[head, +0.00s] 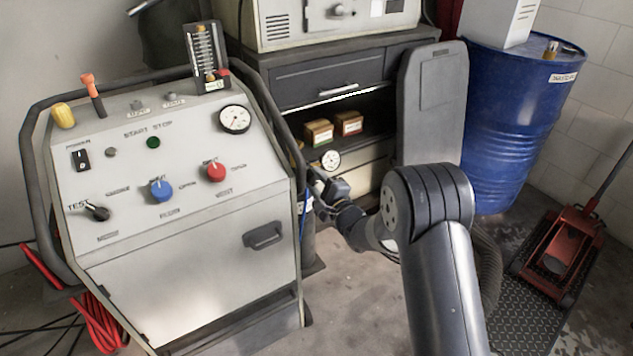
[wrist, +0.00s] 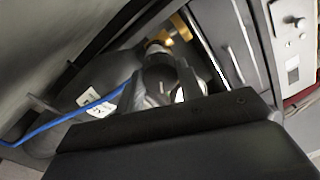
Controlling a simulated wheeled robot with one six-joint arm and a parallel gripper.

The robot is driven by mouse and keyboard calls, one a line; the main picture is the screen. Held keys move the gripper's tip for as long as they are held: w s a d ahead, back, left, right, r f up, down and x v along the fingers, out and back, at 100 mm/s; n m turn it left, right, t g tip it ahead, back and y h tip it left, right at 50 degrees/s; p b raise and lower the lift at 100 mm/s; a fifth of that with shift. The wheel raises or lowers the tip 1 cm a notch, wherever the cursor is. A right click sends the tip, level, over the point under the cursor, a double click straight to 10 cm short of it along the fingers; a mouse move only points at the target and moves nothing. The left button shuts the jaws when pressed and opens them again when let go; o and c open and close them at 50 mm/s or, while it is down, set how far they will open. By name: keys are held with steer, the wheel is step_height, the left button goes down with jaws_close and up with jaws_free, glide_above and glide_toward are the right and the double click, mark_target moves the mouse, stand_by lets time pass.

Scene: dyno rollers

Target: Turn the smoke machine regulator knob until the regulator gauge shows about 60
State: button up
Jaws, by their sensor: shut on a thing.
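The regulator gauge (head: 330,160) is a small round white dial beside the right side of the grey smoke machine (head: 190,200). Its needle is too small to read. My gripper (head: 322,187) is just below the gauge, shut on what seems to be the regulator knob; the knob itself is mostly hidden behind the fingers. In the wrist view my gripper (wrist: 165,82) closes in front of a brass fitting (wrist: 180,30). The gauge face cannot be made out in the wrist view.
A dark bottle (wrist: 78,125) with a blue hose (wrist: 85,108) stands close to my gripper. The machine's black tube rail (head: 265,95) runs close by on the left. A dark cabinet (head: 335,85) is behind, and a blue drum (head: 510,125) stands at right.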

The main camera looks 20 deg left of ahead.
steer(key=o, duration=1)
steer(key=p+v, duration=0.1)
steer(key=v, duration=0.9)
steer(key=shift+s+d, duration=0.2)
steer(key=shift+d, duration=0.15)
steer(key=shift+a, duration=0.1)
steer(key=b+x, duration=0.1)
steer(key=x, duration=0.9)
steer(key=shift+w+a, duration=0.25)
steer(key=shift+a, duration=0.05)
steer(key=shift+d, duration=0.1)
